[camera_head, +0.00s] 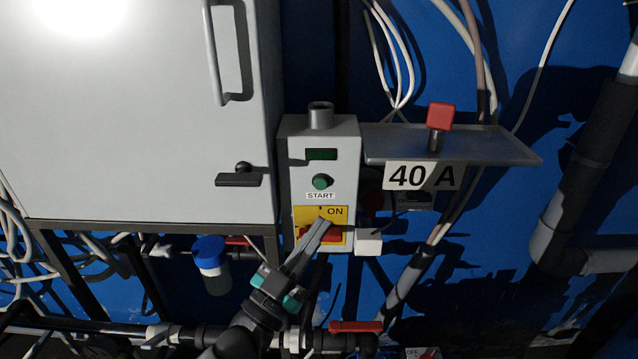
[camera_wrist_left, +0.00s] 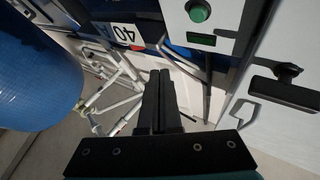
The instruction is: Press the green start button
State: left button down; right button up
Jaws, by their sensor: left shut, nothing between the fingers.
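The green start button (camera_head: 321,182) sits on the front of a grey control box (camera_head: 346,160), above a "START" label and below a small dark green display (camera_head: 321,155). It also shows in the left wrist view (camera_wrist_left: 199,11), near the top edge. My left gripper (camera_head: 323,222) is shut and empty. In the head view its tips overlap the yellow "ON" plate (camera_head: 336,212) and red switch (camera_head: 331,236), below the button. Whether the tips touch the box cannot be told. In the wrist view the closed fingers (camera_wrist_left: 160,80) point away from the button. My right gripper is out of view.
A grey cabinet (camera_head: 130,110) with handles stands left of the box. A shelf (camera_head: 480,146) with a red-topped part (camera_head: 440,116) and a "40 A" sign (camera_head: 421,176) juts out at right.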

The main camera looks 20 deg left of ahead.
pick_arm(q)
jog(key=shift+w, duration=0.1)
jog(key=b, duration=0.5)
send_near(321, 183)
jog(key=w+d+r, duration=0.3)
jog(key=d, duration=0.1)
jog(key=shift+w+a+r, duration=0.15)
jog(key=shift+w, duration=0.3)
jog(key=shift+w, duration=0.15)
dwell(1.1)
jog(key=shift+w+a+b, duration=0.15)
jog(key=shift+w+b, duration=0.1)
jog(key=shift+b, duration=0.05)
